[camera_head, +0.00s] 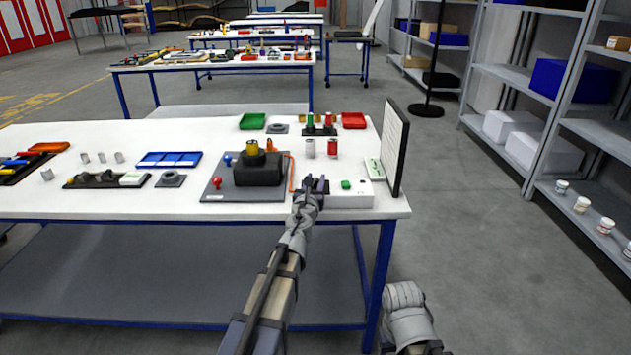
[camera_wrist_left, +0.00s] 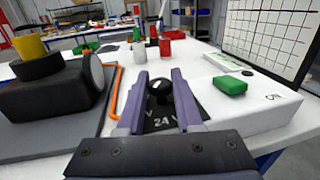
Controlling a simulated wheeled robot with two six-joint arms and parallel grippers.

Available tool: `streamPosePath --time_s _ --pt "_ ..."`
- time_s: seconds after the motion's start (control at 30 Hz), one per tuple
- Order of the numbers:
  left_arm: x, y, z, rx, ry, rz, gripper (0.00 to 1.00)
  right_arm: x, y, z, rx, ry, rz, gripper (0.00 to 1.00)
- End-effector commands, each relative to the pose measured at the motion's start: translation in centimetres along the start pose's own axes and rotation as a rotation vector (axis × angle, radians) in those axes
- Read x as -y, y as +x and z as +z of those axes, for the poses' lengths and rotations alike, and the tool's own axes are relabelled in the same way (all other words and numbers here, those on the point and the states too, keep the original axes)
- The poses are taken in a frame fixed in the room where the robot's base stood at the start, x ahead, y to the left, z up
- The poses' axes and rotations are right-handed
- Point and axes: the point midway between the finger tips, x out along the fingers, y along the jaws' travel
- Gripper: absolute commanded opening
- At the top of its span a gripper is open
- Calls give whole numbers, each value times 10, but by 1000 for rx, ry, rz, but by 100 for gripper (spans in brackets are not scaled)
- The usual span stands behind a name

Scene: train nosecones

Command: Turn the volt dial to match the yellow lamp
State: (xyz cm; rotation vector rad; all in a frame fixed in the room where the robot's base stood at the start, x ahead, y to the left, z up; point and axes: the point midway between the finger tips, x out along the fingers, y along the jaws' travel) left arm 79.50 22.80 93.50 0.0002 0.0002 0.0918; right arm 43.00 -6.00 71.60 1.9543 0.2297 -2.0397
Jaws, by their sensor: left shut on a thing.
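The volt dial shows in the left wrist view as a black round knob (camera_wrist_left: 160,88) on a dark plate (camera_wrist_left: 165,120) marked "24" and "V". The plate is on a white box, which also shows in the head view (camera_head: 350,199). My left gripper (camera_head: 311,184) is at the box's left end. In the left wrist view its two purple fingers (camera_wrist_left: 159,95) are on either side of the knob and shut on it. The knob's pointer cannot be made out. I cannot tell which yellow part is the lamp. No right gripper fingers show.
A black block (camera_head: 259,172) with a yellow cylinder (camera_head: 252,147) stands left of the gripper, beside an orange handle (camera_wrist_left: 115,95). A green button (camera_wrist_left: 229,86) is on the white box. An upright gridded board (camera_head: 393,150) stands at the table's right edge. Red and green trays lie behind.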

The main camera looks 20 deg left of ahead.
Motion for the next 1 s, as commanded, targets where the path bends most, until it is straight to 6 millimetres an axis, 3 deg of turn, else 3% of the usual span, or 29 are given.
streamPosePath --time_s 0.5,1.0 --pt "-2 2 0 0 0 -367 0 0 0 0 0 0 0 62" --pt "0 1 0 0 0 -466 0 0 0 0 0 0 0 62"
